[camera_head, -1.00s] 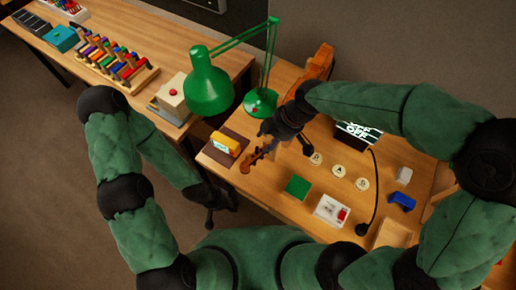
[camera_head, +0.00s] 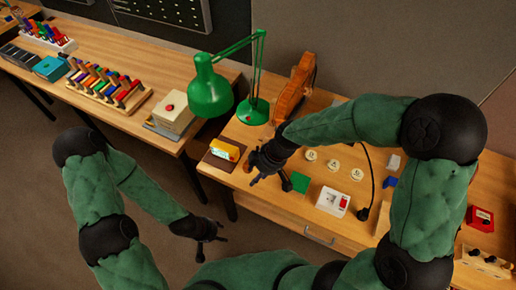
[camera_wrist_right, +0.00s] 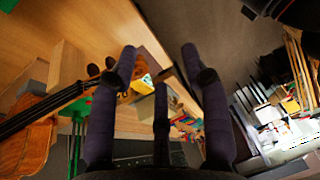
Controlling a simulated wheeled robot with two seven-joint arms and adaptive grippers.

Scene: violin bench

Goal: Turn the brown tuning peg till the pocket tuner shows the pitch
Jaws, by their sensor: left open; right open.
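The violin (camera_head: 295,92) is orange-brown, and its body rises behind my right arm. In the right wrist view, its body (camera_wrist_right: 25,150) and dark neck (camera_wrist_right: 45,110) lie left of the fingers, with the pegbox (camera_wrist_right: 95,85) close to the left finger. I cannot single out the brown peg. My right gripper (camera_head: 268,178), also in the wrist view (camera_wrist_right: 158,62), is open and empty beside the scroll end; contact cannot be told. The yellow-framed device (camera_head: 225,150), apparently the pocket tuner, sits on a brown mat. My left gripper (camera_head: 207,236) is open and empty, off the bench's front.
A green lamp (camera_head: 210,92) stands behind the tuner. Round lettered discs (camera_head: 333,165), a green block (camera_head: 299,182) and a white box (camera_head: 332,201) lie right of my right gripper. A dark cable stand (camera_head: 365,212) is further right. A side bench (camera_head: 150,60) holds colored tools.

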